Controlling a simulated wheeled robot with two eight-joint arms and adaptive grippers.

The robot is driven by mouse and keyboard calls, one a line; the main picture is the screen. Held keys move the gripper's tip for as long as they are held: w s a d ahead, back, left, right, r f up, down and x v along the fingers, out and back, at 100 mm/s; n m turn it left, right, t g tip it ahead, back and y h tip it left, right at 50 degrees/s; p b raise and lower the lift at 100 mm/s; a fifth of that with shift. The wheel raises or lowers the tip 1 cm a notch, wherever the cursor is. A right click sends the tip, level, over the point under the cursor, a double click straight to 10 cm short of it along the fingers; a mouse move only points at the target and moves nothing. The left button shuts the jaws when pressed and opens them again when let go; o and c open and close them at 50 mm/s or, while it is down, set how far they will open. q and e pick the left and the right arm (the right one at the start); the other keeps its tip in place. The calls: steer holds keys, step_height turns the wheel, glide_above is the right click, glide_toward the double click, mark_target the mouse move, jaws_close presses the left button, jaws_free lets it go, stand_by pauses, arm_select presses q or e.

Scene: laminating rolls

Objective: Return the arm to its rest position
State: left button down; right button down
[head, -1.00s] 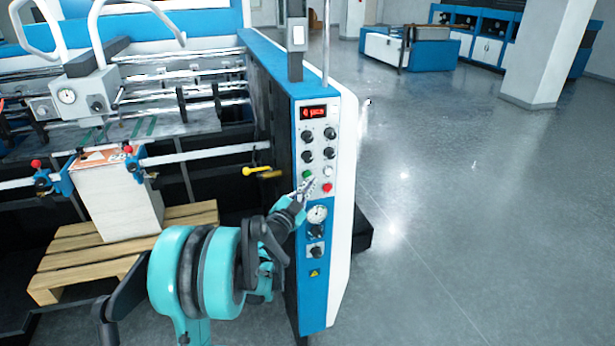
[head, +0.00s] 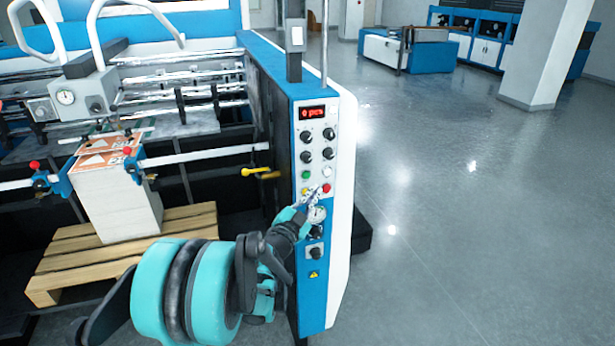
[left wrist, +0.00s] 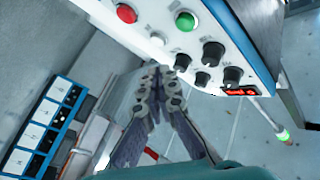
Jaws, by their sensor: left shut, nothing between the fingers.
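My left gripper (head: 314,197) is in front of the blue and white control panel (head: 312,262) in the head view, just below its row of buttons. Its fingers are shut with nothing between them. In the left wrist view the closed fingers (left wrist: 158,88) point toward the panel's edge, near the red button (left wrist: 127,13) and the green button (left wrist: 186,21). The red button (head: 326,188) also shows in the head view beside the fingertips. The fingers overlap the panel in the head view, and I cannot tell whether they touch it. My right gripper is not in view.
The laminating machine (head: 255,40) fills the left side. A paper stack (head: 118,205) stands on a wooden pallet (head: 190,222). A yellow-handled lever (head: 257,171) juts out left of the panel. Open floor (head: 470,240) lies to the right.

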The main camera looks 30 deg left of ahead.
arm_select(q)
steer(key=s+d+f+n+g+b, duration=0.2)
steer(key=s+d+f+g, duration=0.2)
steer(key=s, duration=0.5)
steer(key=s+d+f+n+g+h+b, duration=0.1)
steer(key=s+d+f+n+g+b, duration=0.1)
steer(key=s+d+f, duration=0.6)
steer(key=s+d+f+n+g+b, duration=0.2)
steer(key=s+d+f+g, duration=0.4)
steer(key=s, duration=0.4)
steer(key=shift+d+f+n+g+b, duration=0.3)
steer(key=shift+d+f+b, duration=0.2)
steer(key=shift+d+b, duration=0.55)
steer(key=shift+w+d, duration=0.1)
steer(key=shift+d, duration=0.05)
stand_by(1.1)
